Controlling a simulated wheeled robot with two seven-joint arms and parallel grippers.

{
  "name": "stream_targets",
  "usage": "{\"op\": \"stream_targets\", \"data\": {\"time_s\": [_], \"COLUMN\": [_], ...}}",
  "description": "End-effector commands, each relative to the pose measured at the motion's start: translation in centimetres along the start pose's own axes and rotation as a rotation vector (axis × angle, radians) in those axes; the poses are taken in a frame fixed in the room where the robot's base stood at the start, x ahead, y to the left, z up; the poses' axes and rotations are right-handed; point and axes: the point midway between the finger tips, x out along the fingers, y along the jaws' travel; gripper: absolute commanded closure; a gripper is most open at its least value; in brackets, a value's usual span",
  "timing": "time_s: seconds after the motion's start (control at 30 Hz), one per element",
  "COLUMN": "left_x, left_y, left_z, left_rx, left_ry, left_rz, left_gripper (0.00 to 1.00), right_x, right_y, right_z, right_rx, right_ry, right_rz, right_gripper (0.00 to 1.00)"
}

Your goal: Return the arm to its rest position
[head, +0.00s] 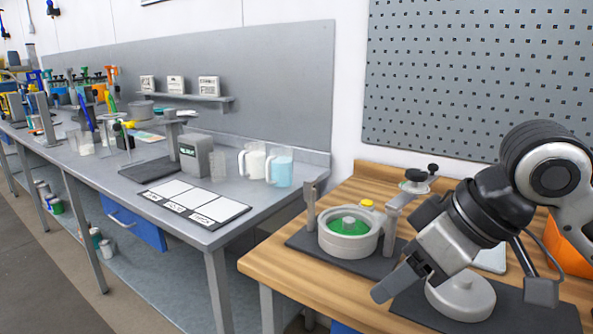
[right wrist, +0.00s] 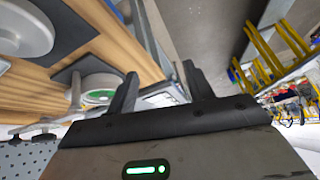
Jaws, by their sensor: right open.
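My right arm comes in from the right in the head view, over the wooden table. My right gripper (head: 395,281) points down and to the left, in front of a round grey lid (head: 461,297) on a dark mat. In the right wrist view my right gripper (right wrist: 160,88) has its two dark fingers apart with nothing between them. A grey drum (head: 346,243) with a green inside stands on another dark mat to the left; it also shows in the right wrist view (right wrist: 100,82). My left gripper is in neither view.
A wooden table (head: 290,272) carries the drum and lid. A clamp stand (head: 395,212) rises beside the drum. An orange bin (head: 570,245) is at the right. The long grey bench (head: 240,215) at left holds jugs, a scale and tools. A pegboard (head: 480,80) is behind.

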Motion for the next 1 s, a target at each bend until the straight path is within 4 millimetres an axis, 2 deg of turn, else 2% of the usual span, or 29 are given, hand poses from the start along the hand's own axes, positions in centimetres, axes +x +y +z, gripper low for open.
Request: {"op": "stream_targets", "data": {"time_s": [0.27,0.37,0.47,0.57,0.67,0.7,0.8,0.9,1.0], "left_x": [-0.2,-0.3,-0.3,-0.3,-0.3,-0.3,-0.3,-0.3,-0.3], "left_y": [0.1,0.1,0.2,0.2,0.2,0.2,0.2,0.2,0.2], "left_z": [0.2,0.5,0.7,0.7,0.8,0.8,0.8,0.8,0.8], "left_rx": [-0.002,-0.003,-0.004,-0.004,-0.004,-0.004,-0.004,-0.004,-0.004], "left_ry": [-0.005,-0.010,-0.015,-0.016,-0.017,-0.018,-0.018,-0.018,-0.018], "left_rz": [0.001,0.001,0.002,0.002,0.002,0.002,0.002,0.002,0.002], "left_gripper": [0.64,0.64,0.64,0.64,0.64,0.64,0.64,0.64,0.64], "right_x": [7.9,11.9,15.7,19.0,21.8,22.7,24.4,25.2,25.5], "right_y": [-0.4,-0.4,-0.2,0.1,0.3,0.2,-0.3,-1.1,-1.9], "right_z": [-0.5,0.2,1.8,4.5,8.3,10.1,15.0,19.4,22.8], "right_rx": [0.086,0.152,0.228,0.300,0.363,0.383,0.412,0.412,0.397], "right_ry": [0.179,0.278,0.376,0.451,0.500,0.509,0.514,0.495,0.470], "right_rz": [-0.094,-0.111,-0.093,-0.040,0.044,0.084,0.191,0.288,0.357], "right_gripper": [0.48,0.48,0.48,0.48,0.48,0.48,0.48,0.48,0.48]}}
